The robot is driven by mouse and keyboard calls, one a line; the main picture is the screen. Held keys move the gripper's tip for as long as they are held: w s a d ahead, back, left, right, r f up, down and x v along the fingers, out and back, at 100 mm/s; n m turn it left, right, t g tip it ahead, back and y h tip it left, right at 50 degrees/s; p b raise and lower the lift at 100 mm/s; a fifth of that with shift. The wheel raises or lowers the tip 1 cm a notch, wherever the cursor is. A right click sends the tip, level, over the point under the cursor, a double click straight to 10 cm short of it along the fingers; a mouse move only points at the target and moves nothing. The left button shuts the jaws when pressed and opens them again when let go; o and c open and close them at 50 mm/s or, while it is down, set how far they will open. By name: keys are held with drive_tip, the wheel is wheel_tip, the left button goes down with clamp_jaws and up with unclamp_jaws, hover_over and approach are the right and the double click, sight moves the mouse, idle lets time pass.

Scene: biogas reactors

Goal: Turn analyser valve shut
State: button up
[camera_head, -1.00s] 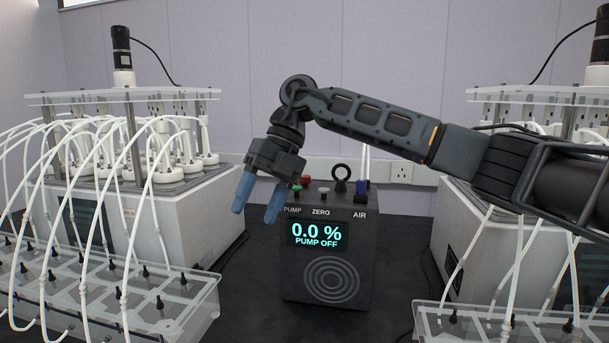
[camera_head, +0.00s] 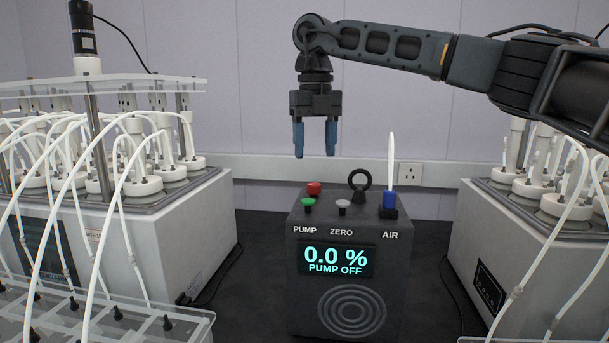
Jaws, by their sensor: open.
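The analyser (camera_head: 346,270) is a dark box in the middle of the bench, with a display reading 0.0 % and PUMP OFF. On its top are a green button (camera_head: 309,202) above PUMP, a grey button (camera_head: 343,205) above ZERO, and a red knob (camera_head: 314,188) behind them. A blue valve (camera_head: 390,200) with an upright white stem or tube (camera_head: 391,160) stands above AIR at the right. My gripper (camera_head: 315,153) points straight down with its blue fingers apart. It is empty, above the analyser and left of the blue valve.
A black ring (camera_head: 359,184) stands upright on the analyser's top. White reactor units (camera_head: 140,240) and (camera_head: 520,250) flank the analyser, with many white tubes and clear racks. A wall socket (camera_head: 409,174) is behind. Air above the analyser is free.

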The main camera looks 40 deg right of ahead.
sight(315, 184)
drive_tip(key=shift+f, duration=0.4)
drive_tip(key=shift+f+p, duration=0.5)
drive_tip(key=shift+f, duration=2.9)
drive_tip(key=c, duration=1)
